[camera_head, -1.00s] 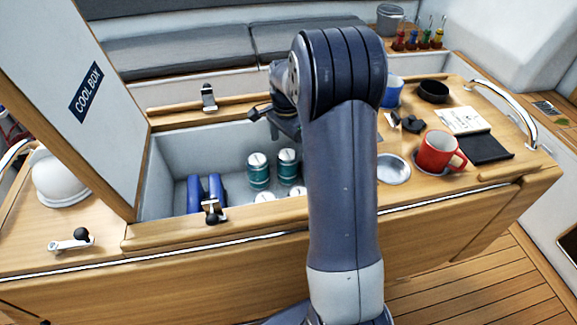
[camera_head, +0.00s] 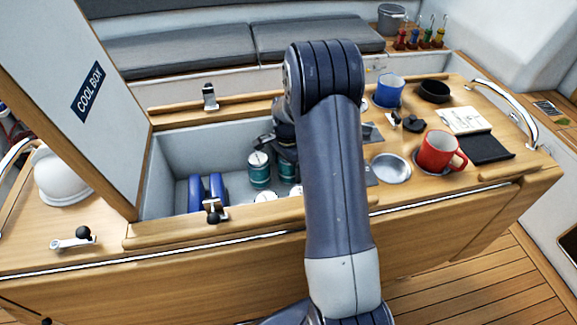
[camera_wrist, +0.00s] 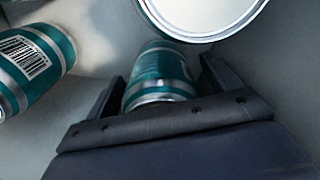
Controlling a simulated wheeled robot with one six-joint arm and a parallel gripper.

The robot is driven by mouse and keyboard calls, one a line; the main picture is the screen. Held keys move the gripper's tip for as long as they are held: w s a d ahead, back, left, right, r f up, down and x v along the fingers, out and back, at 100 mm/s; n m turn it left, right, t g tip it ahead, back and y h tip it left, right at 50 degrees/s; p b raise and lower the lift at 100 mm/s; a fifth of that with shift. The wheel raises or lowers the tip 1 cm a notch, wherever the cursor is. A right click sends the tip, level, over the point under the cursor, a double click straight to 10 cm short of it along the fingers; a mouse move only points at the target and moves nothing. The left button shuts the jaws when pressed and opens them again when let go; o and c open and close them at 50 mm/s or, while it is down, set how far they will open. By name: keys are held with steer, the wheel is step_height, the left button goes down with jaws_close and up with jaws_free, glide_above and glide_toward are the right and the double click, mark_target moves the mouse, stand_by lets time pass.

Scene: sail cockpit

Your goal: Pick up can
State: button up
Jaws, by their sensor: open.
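Teal-and-silver cans stand in the open cool box (camera_head: 187,150). One can (camera_head: 260,170) shows clearly in the head view; another (camera_head: 287,172) is partly covered by my gripper and arm. In the wrist view my gripper (camera_wrist: 162,72) is open, with a finger on either side of a teal can (camera_wrist: 160,84). Whether the fingers touch it I cannot tell. A second can with a barcode (camera_wrist: 32,62) is at the left, and a pale round can top (camera_wrist: 203,12) is close at the upper edge.
Blue blocks (camera_head: 207,188) lie in the box's left part. The raised lid (camera_head: 70,80) stands at the left, with a latch (camera_head: 213,210) on the front rim. A red mug (camera_head: 438,150), blue mug (camera_head: 388,92) and black bowl (camera_head: 432,91) stand on the right counter.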

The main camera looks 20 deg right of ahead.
steer(key=shift+c, duration=0.5)
steer(key=c, duration=1.2)
steer(key=shift+r, duration=0.2)
